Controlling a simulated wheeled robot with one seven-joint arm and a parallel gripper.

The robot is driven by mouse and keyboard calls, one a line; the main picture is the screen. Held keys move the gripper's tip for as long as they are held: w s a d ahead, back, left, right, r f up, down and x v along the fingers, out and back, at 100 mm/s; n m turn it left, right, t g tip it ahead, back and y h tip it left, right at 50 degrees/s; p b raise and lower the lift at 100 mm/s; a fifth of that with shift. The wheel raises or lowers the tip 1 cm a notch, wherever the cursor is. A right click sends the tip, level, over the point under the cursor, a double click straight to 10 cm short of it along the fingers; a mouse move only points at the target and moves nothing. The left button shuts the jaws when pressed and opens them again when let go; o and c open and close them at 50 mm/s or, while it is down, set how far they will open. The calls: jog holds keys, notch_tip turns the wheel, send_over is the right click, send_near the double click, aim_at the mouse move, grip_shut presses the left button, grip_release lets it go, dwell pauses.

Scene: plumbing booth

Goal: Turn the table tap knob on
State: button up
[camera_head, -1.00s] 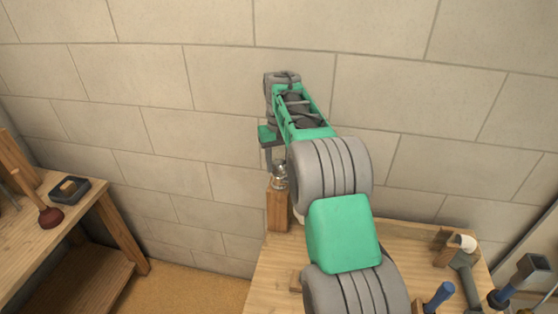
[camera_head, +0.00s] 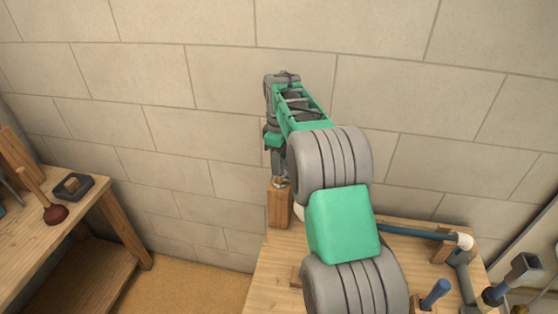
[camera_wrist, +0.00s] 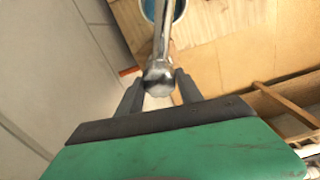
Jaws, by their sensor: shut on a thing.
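The tap is a shiny metal fitting (camera_head: 280,183) on top of an upright wooden post (camera_head: 279,208). In the wrist view its rounded metal knob (camera_wrist: 158,75) sits between my two fingers, with a metal stem running away from it. My gripper (camera_wrist: 158,90) is shut on this knob. In the head view, my gripper (camera_head: 278,170) reaches down onto the tap from above, and my arm and fingers hide much of the tap.
The wooden table (camera_head: 268,275) stands against the block wall. A dark blue tube (camera_head: 415,234) runs to a white elbow (camera_head: 465,241) on the right, near blue-handled tools (camera_head: 437,293). Another bench at left holds a plunger (camera_head: 54,213) and a black square item (camera_head: 73,187).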

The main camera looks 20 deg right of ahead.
jog(key=shift+r+n, duration=0.1)
jog(key=shift+n, duration=1.1)
jog(key=o, duration=1.4)
notch_tip(320, 180, up, 8)
jog(key=shift+f+b, duration=0.15)
jog(key=shift+b, duration=0.3)
